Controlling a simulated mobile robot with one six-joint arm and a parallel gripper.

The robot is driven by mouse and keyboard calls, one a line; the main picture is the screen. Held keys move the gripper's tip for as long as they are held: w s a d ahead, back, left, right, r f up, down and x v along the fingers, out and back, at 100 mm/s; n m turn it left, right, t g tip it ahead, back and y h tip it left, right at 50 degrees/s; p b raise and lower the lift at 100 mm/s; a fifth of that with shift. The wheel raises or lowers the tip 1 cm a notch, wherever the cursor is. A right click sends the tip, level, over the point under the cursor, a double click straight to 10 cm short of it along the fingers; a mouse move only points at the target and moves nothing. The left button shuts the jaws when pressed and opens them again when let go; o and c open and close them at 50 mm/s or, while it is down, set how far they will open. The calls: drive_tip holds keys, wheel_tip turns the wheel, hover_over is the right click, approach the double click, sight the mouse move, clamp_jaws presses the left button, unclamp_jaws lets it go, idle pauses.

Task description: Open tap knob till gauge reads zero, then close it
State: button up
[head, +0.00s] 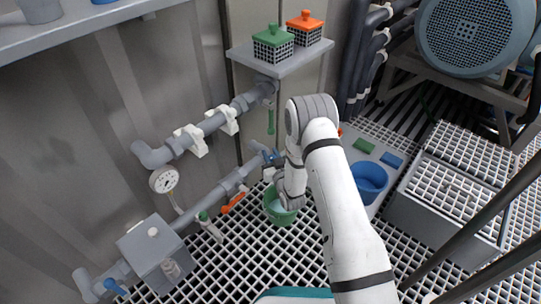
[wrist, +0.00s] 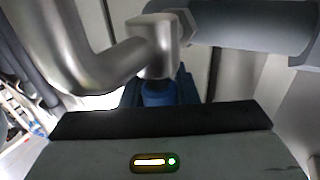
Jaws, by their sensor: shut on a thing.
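The blue tap knob (wrist: 158,92) sits below a metal tap body with a bent spout in the wrist view. My gripper (wrist: 160,112) is shut on the knob, and its dark edge hides the knob's lower part. In the head view my gripper (head: 273,162) is at the right end of the lower grey pipe, where a little blue shows at the jaws. The gauge (head: 164,179) is a white round dial on a stem left of that pipe. Its needle is too small to read.
A green bucket (head: 281,214) stands on the grating below my gripper. An orange handle (head: 234,202) and a green handle (head: 205,217) are on the lower pipe to the left. A blue bucket (head: 369,180) stands right of my arm. A shelf (head: 283,63) is above.

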drive_tip(key=shift+m+t+h, duration=0.3)
drive_tip(key=shift+m+h, duration=0.2)
drive_tip(key=shift+h, duration=0.2)
drive_tip(key=o, duration=1)
drive_tip(key=shift+d, duration=0.1)
drive_tip(key=shift+s, duration=0.1)
drive_tip(key=p+v, duration=0.3)
drive_tip(key=v, duration=0.4)
drive_tip(key=shift+s, duration=0.35)
